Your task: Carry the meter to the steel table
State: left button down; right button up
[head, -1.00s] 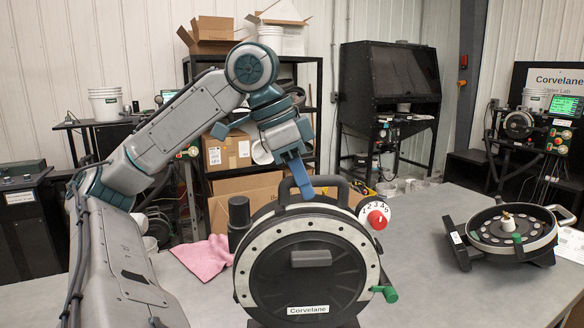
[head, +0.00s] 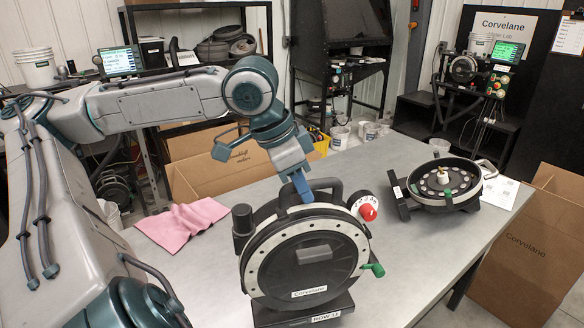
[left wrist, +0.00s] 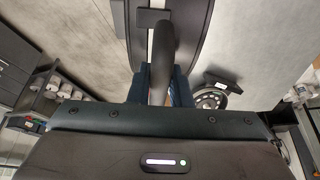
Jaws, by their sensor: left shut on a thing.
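The meter (head: 318,257) is a round black disc housing with a pale studded ring, a red knob, a green handle and a "Corvelane" label. It leans slightly in the head view. My left gripper (head: 300,190) is shut on the black carrying handle at its top. In the left wrist view the handle (left wrist: 161,50) runs between the blue fingers (left wrist: 158,88). The grey table (head: 425,245) lies behind and below the meter. I cannot tell whether the meter's base touches it. My right gripper is not in view.
A second, open meter (head: 445,183) lies on the table at the right, with papers (head: 498,190) beside it. A pink cloth (head: 183,222) lies at the left. A cardboard box (head: 530,245) stands past the right edge.

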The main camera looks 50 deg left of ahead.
aim_at(312, 209)
pick_arm(q)
jog(key=shift+w+d+r+p, duration=0.1)
jog(key=shift+w+d+p, duration=0.2)
jog(key=shift+d+p, duration=0.35)
jog(key=shift+w+d+p, duration=0.15)
jog(key=shift+w+p, duration=0.05)
jog(key=shift+p, duration=0.2)
notch_tip(312, 209, down, 2)
jog(key=shift+d+f, duration=0.1)
jog(key=shift+f+b, duration=0.3)
jog(key=shift+f, duration=0.55)
jog(key=shift+s, duration=0.1)
jog(key=c, duration=1.3)
grip_release()
jog(key=shift+r, duration=0.1)
